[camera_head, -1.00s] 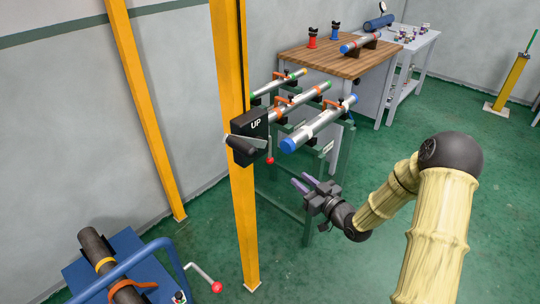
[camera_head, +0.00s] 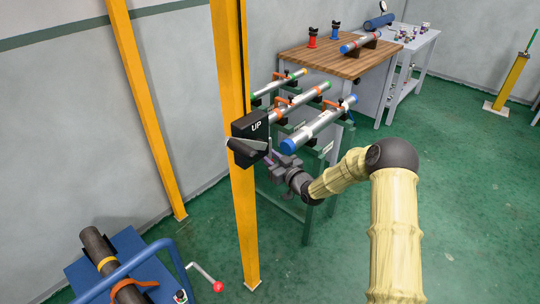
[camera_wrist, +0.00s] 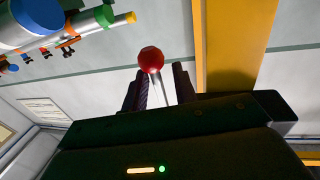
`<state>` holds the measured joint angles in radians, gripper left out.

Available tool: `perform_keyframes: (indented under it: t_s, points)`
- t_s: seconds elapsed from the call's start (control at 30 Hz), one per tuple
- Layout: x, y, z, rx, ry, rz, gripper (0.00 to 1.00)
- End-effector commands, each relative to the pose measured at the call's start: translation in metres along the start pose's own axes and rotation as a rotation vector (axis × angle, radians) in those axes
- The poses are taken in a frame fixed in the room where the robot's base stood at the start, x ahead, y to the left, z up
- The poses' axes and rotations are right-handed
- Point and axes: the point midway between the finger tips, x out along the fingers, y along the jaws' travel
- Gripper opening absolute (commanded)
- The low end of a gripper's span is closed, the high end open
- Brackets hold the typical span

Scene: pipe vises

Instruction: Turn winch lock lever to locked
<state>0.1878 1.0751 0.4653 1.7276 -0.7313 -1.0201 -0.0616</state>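In the head view my gripper hides the knob.
A green rack (camera_head: 311,195) with several silver pipes (camera_head: 320,123) is close behind and right. A blue vise stand (camera_head: 85,275) with a red-knobbed crank (camera_head: 218,286) is at lower left.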

Motion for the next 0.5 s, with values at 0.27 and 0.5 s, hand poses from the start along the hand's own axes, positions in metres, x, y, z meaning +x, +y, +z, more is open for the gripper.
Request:
perform_keyframes:
  t_s: [0.27, 0.5]
  points:
    - [0.0081, 0.003, -0.0002, 0.0, 0.0, 0.005, 0.28]
    - [0.0078, 0.003, -0.0002, 0.0, 0.0, 0.005, 0.06]
